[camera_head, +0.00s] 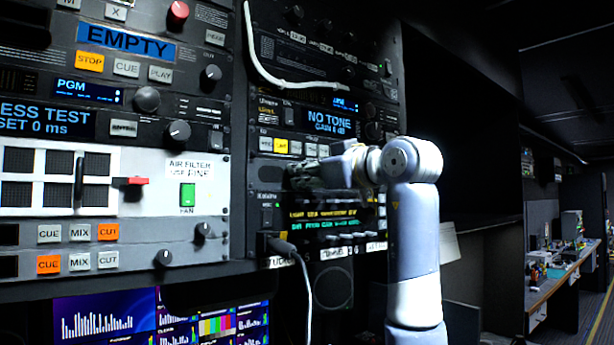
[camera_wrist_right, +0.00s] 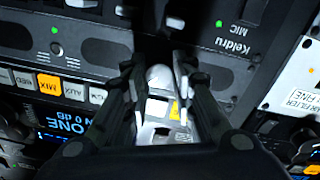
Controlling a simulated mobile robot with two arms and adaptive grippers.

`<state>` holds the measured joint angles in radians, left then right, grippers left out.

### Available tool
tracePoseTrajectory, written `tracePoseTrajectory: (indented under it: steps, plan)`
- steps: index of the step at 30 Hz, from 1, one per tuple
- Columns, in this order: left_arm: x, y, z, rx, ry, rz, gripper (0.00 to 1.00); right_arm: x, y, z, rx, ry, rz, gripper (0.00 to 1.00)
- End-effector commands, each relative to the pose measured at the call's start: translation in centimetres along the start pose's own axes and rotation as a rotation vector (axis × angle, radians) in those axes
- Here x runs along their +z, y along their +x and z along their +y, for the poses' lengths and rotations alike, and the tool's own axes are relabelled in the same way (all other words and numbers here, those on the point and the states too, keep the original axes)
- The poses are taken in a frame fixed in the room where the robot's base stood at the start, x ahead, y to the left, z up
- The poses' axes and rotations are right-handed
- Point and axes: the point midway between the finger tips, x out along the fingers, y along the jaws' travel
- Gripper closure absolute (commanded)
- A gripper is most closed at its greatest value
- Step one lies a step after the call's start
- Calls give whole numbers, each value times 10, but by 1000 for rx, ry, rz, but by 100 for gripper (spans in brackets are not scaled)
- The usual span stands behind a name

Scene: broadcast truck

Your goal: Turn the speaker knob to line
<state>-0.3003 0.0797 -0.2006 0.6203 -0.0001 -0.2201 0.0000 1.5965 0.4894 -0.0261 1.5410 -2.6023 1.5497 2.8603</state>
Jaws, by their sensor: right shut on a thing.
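My right gripper (camera_head: 305,176) reaches in from the right and meets the front of the right-hand rack, below the row of lit buttons. In the right wrist view its two dark fingers (camera_wrist_right: 158,82) are closed in around a small light-grey rounded part (camera_wrist_right: 160,76), which I take to be the speaker knob. Its pointer and the line mark cannot be made out there. In the head view the gripper covers the knob. My left gripper is not in view.
A NO TONE display (camera_head: 330,121) sits above the gripper. A white cable (camera_head: 262,65) hangs on the upper panel, and a plugged cable (camera_head: 283,246) comes out below. A panel with a red-handled lever (camera_head: 131,182) is at left. A workbench (camera_head: 556,280) stands far right.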

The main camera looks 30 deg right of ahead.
Motion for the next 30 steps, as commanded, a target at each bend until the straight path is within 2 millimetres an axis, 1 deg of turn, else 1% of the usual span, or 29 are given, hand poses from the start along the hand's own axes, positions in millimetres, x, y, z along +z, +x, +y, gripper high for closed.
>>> tracePoseTrajectory:
  steps: [1, 9, 22, 23, 24, 25, 26, 30]
  plan:
    - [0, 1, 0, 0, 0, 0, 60, 5, 2, -2, -7, 20, -14, 100]
    - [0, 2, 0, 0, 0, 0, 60, 5, 2, -2, -7, 85, -16, 100]
    - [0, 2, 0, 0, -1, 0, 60, 6, 2, -2, -7, 93, -18, 100]
    - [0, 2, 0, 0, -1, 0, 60, 6, 2, -2, -7, 93, -18, 74]
    - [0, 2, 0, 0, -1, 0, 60, 6, 2, -2, -7, 93, -18, 65]
    - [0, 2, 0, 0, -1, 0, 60, 5, 2, -2, -7, 93, -17, 58]
    - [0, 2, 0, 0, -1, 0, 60, 5, 2, -2, -6, 93, -16, 56]
    - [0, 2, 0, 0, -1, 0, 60, 4, 1, -2, -5, 93, -12, 56]
